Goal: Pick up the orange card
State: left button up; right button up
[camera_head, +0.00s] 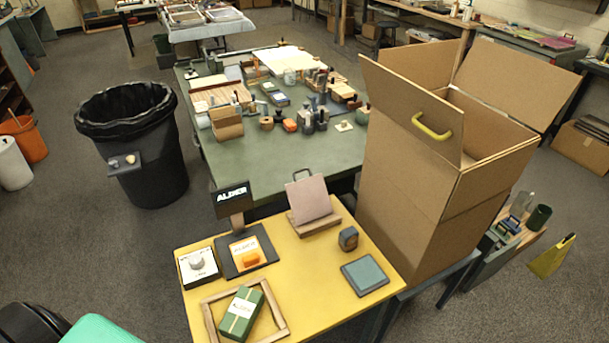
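An orange and white card (243,245) with blurred lettering lies on a dark square base (230,269) on the yellow table (310,290). A small orange block-like piece (250,259) sits at its lower part; I cannot tell whether it is separate from the card. A black sign (232,199) on a short wooden post stands right behind the card. Neither of my grippers shows in the head view.
A white card with a grey knob (198,264) is left of the base. A green box (241,313) lies inside a wooden frame (209,317) in front. A pink panel on a wooden stand (310,199), a dark small block (348,238) and a blue-grey square (365,275) are right. A tall cardboard box (405,210) stands beyond.

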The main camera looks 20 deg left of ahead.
aim_at(247, 250)
jog(key=k+j+z, duration=0.1)
jog(key=k+j, duration=0.3)
jog(key=j, duration=0.2)
jog(key=k+j+z, duration=0.15)
jog(key=k+j, duration=0.25)
jog(key=j, duration=0.9)
jog(key=i+j+z, duration=0.1)
jog(key=j, duration=0.65)
jog(key=i, duration=0.05)
